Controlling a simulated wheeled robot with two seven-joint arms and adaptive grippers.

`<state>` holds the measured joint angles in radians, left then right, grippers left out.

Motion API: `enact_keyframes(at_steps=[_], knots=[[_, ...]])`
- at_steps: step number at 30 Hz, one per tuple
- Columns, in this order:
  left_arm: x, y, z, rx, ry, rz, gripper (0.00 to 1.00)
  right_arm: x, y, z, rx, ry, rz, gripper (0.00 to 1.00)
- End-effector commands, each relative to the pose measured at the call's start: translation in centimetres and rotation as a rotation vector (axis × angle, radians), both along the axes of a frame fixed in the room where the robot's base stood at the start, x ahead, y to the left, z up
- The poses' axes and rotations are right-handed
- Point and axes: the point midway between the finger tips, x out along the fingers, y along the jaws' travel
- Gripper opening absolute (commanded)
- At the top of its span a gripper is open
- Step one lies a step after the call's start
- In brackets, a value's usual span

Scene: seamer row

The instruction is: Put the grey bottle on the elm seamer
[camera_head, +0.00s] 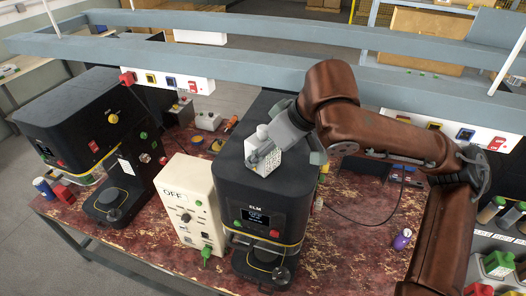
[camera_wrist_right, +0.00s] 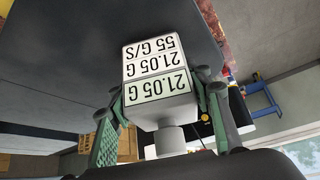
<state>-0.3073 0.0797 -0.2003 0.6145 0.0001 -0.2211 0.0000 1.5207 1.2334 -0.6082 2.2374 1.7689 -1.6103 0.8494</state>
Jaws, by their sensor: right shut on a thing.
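The grey bottle (camera_head: 262,148) has a pale cap and printed labels on its side. It is upright at the top of the dark elm seamer (camera_head: 262,193), which has a lit screen and the word ELM on its front. I cannot tell whether the bottle's base touches the top. My right gripper (camera_head: 280,143) is shut on the bottle. In the right wrist view the bottle (camera_wrist_right: 165,108) sits between the green fingers, with the seamer's dark top (camera_wrist_right: 70,60) beyond it. My left gripper is not in view.
A second dark seamer (camera_head: 75,115) stands at the left. A cream control box (camera_head: 188,205) marked OFF stands between the two. A purple can (camera_head: 402,239) is on the red worn table (camera_head: 345,245) at the right. A grey rail (camera_head: 230,65) runs behind the seamers.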

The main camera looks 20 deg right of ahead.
Motion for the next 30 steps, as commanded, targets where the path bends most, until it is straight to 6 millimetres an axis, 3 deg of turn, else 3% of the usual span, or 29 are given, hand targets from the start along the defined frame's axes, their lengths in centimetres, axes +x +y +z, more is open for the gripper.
enact_keyframes(at_steps=[1,2,9,20,30], knots=[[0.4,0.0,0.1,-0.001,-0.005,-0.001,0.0,0.0,0.0,-0.2,0.0,0.0,0.0,0.13],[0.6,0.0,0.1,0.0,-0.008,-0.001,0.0,0.0,0.0,-0.2,-0.001,0.001,0.0,0.47],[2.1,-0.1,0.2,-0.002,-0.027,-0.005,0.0,0.0,0.0,-0.2,-0.001,0.001,0.001,0.63],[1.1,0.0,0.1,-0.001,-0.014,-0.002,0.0,-0.1,-0.1,0.4,0.0,0.0,0.0,0.63],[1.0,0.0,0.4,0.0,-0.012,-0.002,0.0,-3.0,-1.9,5.8,0.002,-0.004,0.001,0.63]])
